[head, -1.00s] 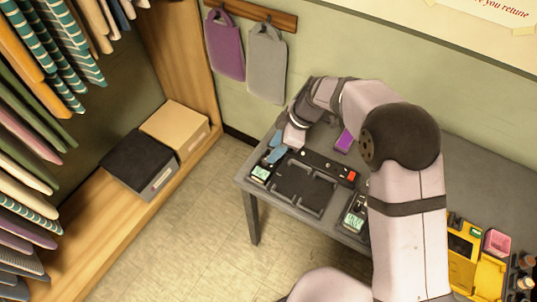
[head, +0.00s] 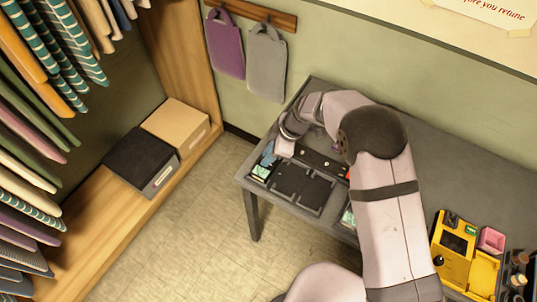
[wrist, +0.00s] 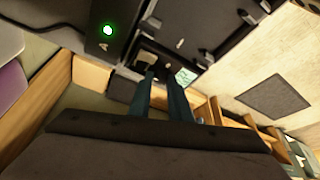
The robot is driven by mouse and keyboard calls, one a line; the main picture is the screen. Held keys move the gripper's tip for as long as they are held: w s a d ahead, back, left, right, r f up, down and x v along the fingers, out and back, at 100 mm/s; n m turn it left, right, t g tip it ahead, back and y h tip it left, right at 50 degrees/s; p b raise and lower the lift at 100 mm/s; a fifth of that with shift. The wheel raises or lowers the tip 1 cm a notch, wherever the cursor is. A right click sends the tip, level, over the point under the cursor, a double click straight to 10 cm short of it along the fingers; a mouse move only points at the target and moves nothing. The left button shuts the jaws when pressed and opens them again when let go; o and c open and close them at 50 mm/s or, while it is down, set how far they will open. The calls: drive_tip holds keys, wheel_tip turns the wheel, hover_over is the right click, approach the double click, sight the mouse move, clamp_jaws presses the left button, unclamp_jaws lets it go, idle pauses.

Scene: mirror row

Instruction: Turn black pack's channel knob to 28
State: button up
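A dark pack with a small pale green screen (head: 261,172) lies at the left end of the grey table; I take it for the black pack. Its screen also shows in the wrist view (wrist: 186,76), its digits too small to read. My gripper (head: 267,157) points down at this pack's upper end. In the wrist view the two dark teal fingers (wrist: 161,80) stand apart with a narrow gap, their tips close over the pack. The channel knob cannot be made out; the fingers cover that area, and contact with it cannot be told.
A black tray (head: 303,208) and a dark bar (head: 316,158) lie right of the pack. Another screened pack (head: 348,216) is partly behind my arm. A green light (wrist: 108,30) glows in the wrist view.

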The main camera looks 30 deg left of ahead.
drive_tip(key=shift+f+b, duration=0.1)
drive_tip(key=shift+b, duration=0.2)
clamp_jaws()
drive_tip(key=shift+s+f+m+t+b, duration=0.15)
drive_tip(key=shift+m+t+b, duration=0.15)
drive_tip(key=shift+m+b, duration=0.7)
drive_tip(key=shift+r+m+t+b, duration=0.25)
drive_tip(key=shift+m+t+b, duration=0.5)
drive_tip(key=shift+m, duration=0.65)
drive_tip(key=shift+y, duration=0.3)
drive_tip(key=o, duration=0.9)
unclamp_jaws()
drive_tip(key=shift+d+r, duration=0.1)
drive_tip(key=shift+r, duration=0.05)
drive_tip(key=b+v, duration=0.2)
drive_tip(key=v, duration=0.5)
drive_tip(key=shift+g, duration=0.25)
